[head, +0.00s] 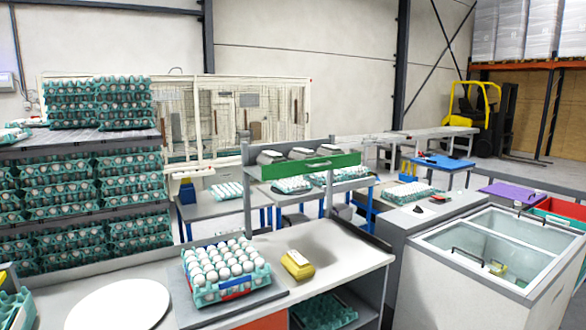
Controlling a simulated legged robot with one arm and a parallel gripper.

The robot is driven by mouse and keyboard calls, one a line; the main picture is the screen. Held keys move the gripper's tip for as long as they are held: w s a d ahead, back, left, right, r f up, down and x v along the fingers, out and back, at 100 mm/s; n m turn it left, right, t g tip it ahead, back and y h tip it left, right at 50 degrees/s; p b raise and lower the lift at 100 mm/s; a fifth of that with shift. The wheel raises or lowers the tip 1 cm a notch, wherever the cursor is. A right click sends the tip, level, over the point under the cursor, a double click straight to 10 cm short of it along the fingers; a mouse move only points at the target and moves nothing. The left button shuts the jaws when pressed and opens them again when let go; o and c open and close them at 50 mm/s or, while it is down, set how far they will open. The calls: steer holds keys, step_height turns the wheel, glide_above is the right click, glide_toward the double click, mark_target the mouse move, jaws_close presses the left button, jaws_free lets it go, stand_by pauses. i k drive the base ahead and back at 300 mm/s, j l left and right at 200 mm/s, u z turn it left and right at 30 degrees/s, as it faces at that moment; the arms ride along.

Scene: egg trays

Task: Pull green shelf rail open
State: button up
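The green shelf rail (303,168) is a long green bar along the front edge of a raised grey shelf (249,160), above the back of the workbench. A small dark detail, perhaps a handle, shows near its middle. Several pale packs sit on the shelf just behind the rail. From this view I cannot tell how far the rail stands out from the shelf. My gripper is not in view.
The workbench (350,250) below holds a full egg tray (262,283) on a grey plate, a yellow pack (297,265) and a white round disc (119,305). Stacked egg trays (80,185) stand at left. A glass-topped chest freezer (495,250) stands at right.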

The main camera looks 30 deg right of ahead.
mark_target(278, 170)
steer(key=i+l, duration=0.3)
steer(key=l, duration=0.15)
steer(key=i+l, duration=0.3)
steer(key=l, duration=0.2)
